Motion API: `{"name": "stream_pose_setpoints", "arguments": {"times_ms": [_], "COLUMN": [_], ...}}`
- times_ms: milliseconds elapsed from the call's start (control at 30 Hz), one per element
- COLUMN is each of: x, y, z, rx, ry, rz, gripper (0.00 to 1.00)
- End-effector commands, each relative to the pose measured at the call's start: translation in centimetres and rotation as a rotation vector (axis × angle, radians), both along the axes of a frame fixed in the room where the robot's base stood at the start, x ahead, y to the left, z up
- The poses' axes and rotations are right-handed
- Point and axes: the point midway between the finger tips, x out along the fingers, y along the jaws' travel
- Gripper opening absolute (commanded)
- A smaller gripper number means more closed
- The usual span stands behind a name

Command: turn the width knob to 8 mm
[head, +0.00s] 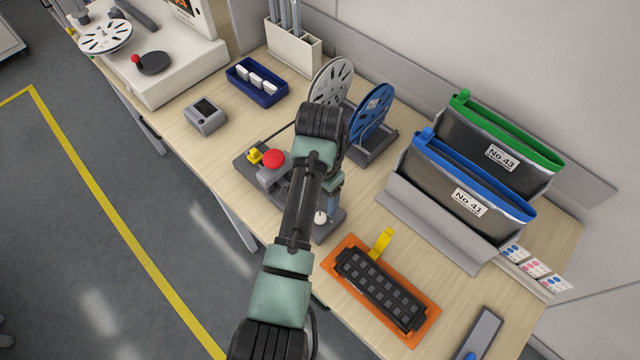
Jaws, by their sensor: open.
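A grey bench device (250,170) with a red round button (274,158) and a yellow part (255,156) stands mid-bench, largely behind my arm. A small pale round knob (320,218) shows at its near right end, close beside my arm. Whether this is the width knob, and any scale or mm reading, cannot be made out. My arm reaches up from the bottom and bends over the device. My gripper's fingers are hidden behind my own arm links, so their place relative to the knob cannot be seen.
Reels stand in a grey holder (372,153) behind the device. Bins labelled No 43 (490,130) and No 41 (450,180) are at right. An orange tray (338,285) holds a black part (380,288). A blue box (240,88) and grey gadget (205,116) stand left.

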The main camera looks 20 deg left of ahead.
Motion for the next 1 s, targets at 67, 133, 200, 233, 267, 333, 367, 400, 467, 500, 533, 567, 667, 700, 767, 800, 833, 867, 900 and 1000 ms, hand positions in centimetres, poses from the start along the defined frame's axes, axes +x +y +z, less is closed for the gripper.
{"name": "stream_pose_setpoints", "arguments": {"times_ms": [67, 133, 200, 233, 267, 333, 367, 400, 467, 500, 533, 567, 667, 700, 767, 800, 833, 867, 900, 1000], "x": [0.1, 0.1, 0.1, 0.1, 0.1, 0.0, 0.0, 0.0, 0.0, 0.0, 0.0, 0.0, 0.0, 0.0, 0.0, 0.0, 0.0, 0.0, 0.0, 0.2], "y": [0.0, 0.0, 0.0, 0.0, 0.0, 0.0, 0.0, 0.0, 0.0, 0.0, 0.0, 0.0, 0.0, 0.0, 0.0, 0.0, 0.0, 0.0, 0.0, -0.1], "z": [1.6, 2.8, 3.9, 4.2, 4.5, 5.0, 5.2, 5.3, 5.4, 5.5, 5.5, 5.5, 5.5, 5.5, 5.4, 5.4, 5.4, 5.4, 5.4, 5.6], "rx": [0.002, 0.001, 0.001, 0.001, 0.001, 0.001, 0.001, 0.000, 0.000, 0.000, 0.000, 0.000, 0.000, 0.000, 0.000, 0.000, 0.000, 0.000, 0.000, 0.002], "ry": [-0.005, -0.003, -0.003, -0.003, -0.003, -0.001, 0.000, 0.001, 0.001, 0.001, 0.001, 0.001, 0.001, 0.001, 0.001, 0.001, 0.001, 0.001, 0.001, -0.008], "rz": [-0.001, 0.000, 0.001, 0.001, 0.001, 0.001, 0.001, 0.001, 0.001, 0.001, 0.001, 0.000, 0.000, 0.000, 0.000, 0.000, 0.000, 0.000, 0.000, 0.000], "gripper": [0.67, 0.67, 0.67, 0.67, 0.67, 0.67, 0.67, 0.67, 0.67, 0.67, 0.67, 0.67, 0.67, 0.67, 0.67, 0.67, 0.67, 0.67, 0.67, 0.67]}}
